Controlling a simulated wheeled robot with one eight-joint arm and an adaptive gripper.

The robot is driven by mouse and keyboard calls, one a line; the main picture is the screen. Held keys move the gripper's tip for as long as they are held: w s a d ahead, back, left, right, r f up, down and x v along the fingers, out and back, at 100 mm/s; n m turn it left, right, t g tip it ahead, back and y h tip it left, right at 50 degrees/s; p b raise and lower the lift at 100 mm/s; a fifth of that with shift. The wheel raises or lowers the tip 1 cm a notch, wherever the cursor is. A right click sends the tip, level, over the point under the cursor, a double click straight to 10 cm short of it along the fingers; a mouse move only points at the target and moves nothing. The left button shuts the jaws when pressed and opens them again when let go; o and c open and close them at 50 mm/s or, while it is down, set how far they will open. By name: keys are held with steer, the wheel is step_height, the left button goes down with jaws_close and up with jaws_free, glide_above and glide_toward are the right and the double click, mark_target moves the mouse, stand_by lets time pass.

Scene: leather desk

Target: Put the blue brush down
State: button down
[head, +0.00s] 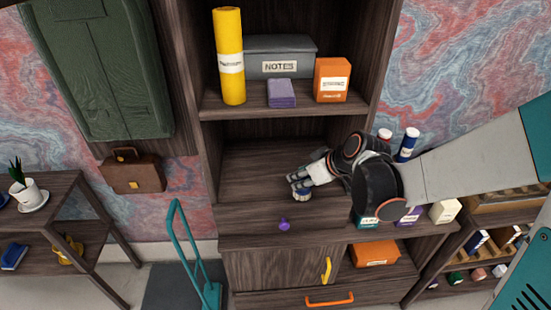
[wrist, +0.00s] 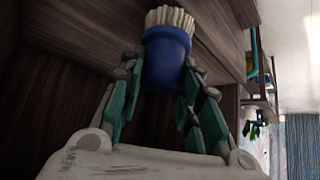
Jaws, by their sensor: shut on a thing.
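The blue brush (wrist: 166,60) has a round blue body and pale bristles. In the wrist view it sits between the two teal fingers of my gripper (wrist: 160,85), which is shut on it. In the head view my gripper (head: 298,182) reaches in from the right over the dark wooden desk top (head: 250,170), and the brush (head: 302,195) shows small and partly hidden by the fingers. I cannot tell whether the brush touches the desk.
A small purple object (head: 284,224) stands near the desk's front edge. Bottles (head: 408,145) and boxes (head: 443,212) stand at the right, partly behind my arm. A shelf above holds a yellow roll (head: 229,60), a notes box (head: 280,58) and an orange box (head: 332,80). The desk's left part is clear.

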steer(key=w+a, duration=0.2)
steer(key=w, duration=0.1)
steer(key=w+a+b, duration=0.1)
steer(key=w, duration=0.1)
steer(key=shift+w+a+f, duration=0.1)
steer(key=shift+a, duration=0.3)
steer(key=shift+w+a+f+b, duration=0.35)
steer(key=shift+w+a+b, duration=0.1)
steer(key=shift+w, duration=0.15)
steer(key=shift+w+a+f+b, duration=0.3)
steer(key=shift+w+a+b, duration=0.15)
steer(key=shift+w, duration=0.1)
steer(key=shift+d, duration=0.1)
steer(key=shift+f, duration=0.1)
steer(key=shift+f, duration=0.1)
steer(key=c, duration=1.2)
jaws_free()
